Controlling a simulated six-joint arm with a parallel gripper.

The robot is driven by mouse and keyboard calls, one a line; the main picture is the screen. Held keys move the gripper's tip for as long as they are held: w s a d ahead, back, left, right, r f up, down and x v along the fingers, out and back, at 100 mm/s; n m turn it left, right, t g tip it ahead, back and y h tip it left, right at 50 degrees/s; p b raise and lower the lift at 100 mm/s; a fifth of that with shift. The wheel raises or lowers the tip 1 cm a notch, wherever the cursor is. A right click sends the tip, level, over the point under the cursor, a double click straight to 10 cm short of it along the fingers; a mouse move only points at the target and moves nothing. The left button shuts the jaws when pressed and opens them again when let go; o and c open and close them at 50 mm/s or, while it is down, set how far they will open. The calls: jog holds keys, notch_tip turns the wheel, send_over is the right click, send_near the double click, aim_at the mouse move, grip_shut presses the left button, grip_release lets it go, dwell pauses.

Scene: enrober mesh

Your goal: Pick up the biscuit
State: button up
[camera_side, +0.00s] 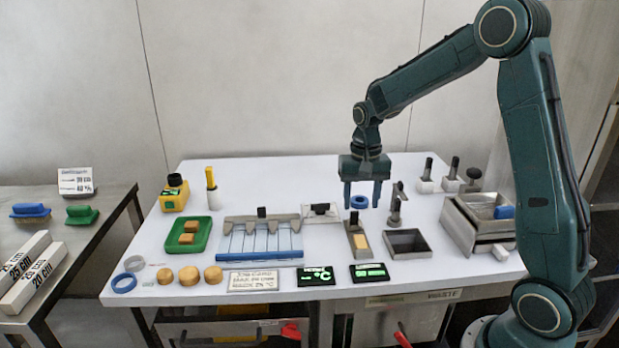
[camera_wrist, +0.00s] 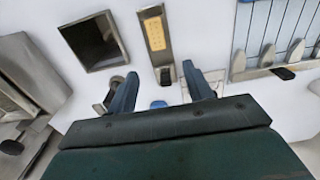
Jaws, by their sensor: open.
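A tan rectangular biscuit (camera_side: 361,241) lies in a narrow metal holder (camera_side: 353,225) near the front middle of the table. The wrist view shows the biscuit (camera_wrist: 154,33) with small dots on its top, inside the holder (camera_wrist: 165,59). Two more tan, block-like pieces (camera_side: 187,238) sit in a green tray (camera_side: 203,245) at the left. My gripper (camera_side: 362,201) is open and empty, pointing down above the table, behind and above the holder. In the wrist view, the fingertips of my gripper (camera_wrist: 160,73) are apart on either side of the holder's near end.
A square dark bin (camera_side: 423,254) and a metal post (camera_side: 396,207) stand right of the holder. A wire rack (camera_side: 262,262) is left. Round tan pieces (camera_side: 189,276), a sign (camera_side: 253,281) and dark displays (camera_side: 370,274) line the front. A blue object (camera_side: 359,202) shows near my fingers.

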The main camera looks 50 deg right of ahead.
send_over(359, 235)
jog(key=shift+w+f, duration=0.1)
jog(key=shift+f, duration=2)
jog(key=shift+f, duration=2.55)
jog(key=c, duration=0.9)
